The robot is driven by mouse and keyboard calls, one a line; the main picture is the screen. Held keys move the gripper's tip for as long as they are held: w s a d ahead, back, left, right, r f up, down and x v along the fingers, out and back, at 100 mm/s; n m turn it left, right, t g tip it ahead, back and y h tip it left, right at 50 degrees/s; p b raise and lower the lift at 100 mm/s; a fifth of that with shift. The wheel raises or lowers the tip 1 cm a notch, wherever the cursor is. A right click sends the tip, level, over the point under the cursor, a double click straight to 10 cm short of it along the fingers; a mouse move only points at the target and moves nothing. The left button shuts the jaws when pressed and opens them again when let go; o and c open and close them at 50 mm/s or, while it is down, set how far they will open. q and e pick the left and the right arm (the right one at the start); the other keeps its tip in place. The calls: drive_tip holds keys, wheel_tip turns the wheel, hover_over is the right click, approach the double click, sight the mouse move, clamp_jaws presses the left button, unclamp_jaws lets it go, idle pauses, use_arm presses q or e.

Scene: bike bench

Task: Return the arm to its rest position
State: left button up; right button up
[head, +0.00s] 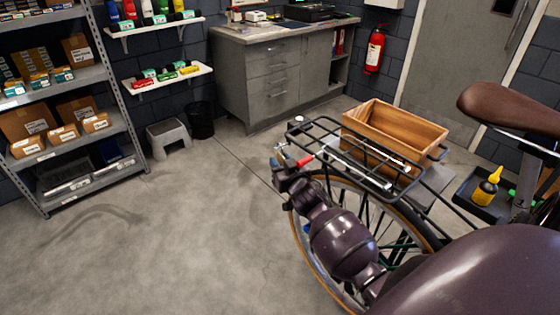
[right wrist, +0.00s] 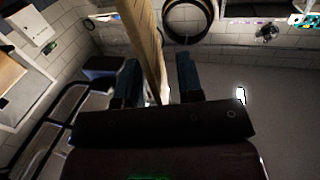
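My right arm reaches up from the lower right in the head view. Its gripper (head: 284,157) is beside the left end of the black rear rack (head: 325,130), above the bike's rear wheel (head: 310,262). In the right wrist view the two fingers of the right gripper (right wrist: 158,75) stand apart. A tan band (right wrist: 148,40), probably the tyre's sidewall, shows in the gap between them, with space on the right side; I cannot tell how far beyond the fingers it is. My left gripper is not in view.
A small red piece (head: 304,161) shows beside the gripper. The brown saddle (head: 505,108) and a yellow bottle (head: 487,188) are at right. Shelving (head: 125,100), a step stool (head: 168,136) and a grey cabinet (head: 240,80) stand behind. Left floor is clear.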

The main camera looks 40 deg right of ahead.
drive_tip(key=s+a, duration=0.1)
drive_tip(key=s, duration=0.5)
drive_tip(key=shift+s+a, duration=0.15)
drive_tip(key=shift+s, duration=0.2)
drive_tip(key=shift+a, duration=0.1)
